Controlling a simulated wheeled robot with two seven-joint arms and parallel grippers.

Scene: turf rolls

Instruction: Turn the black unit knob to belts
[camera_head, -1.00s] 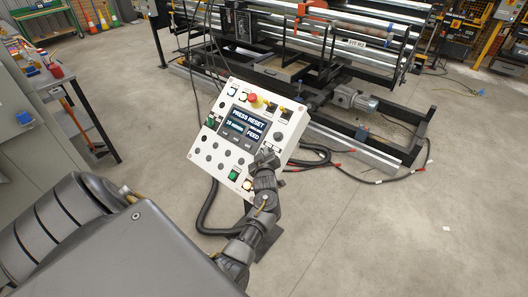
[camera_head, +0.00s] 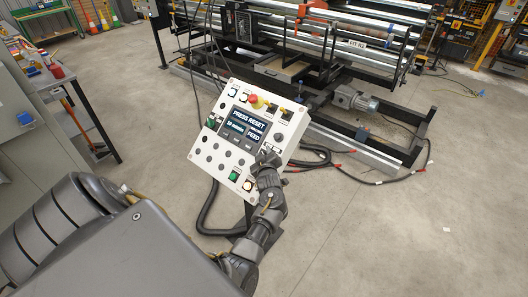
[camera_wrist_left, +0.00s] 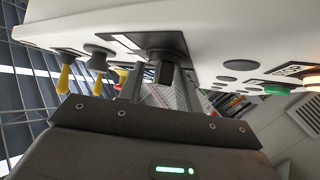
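A white control panel (camera_head: 213,137) stands tilted in front of me, its screen (camera_head: 248,125) reading "PRESS RESET" and "FEED". My left gripper (camera_head: 267,157) is at the panel's right side and covers what lies behind it there. In the left wrist view, a black knob (camera_wrist_left: 166,68) on a black plate (camera_wrist_left: 150,42) sits between the two fingers of my left gripper (camera_wrist_left: 158,88). The fingers are apart; I cannot tell whether they touch the knob. The knob's setting and label are not readable. My right gripper is not in view.
Other controls are close by: a grey round knob (camera_wrist_left: 97,55), yellow levers (camera_wrist_left: 64,78) and a green button (camera_wrist_left: 275,90). A red stop button (camera_head: 253,97) is at the panel's top. Machine frame and cables (camera_head: 318,158) lie behind; open floor is at right.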

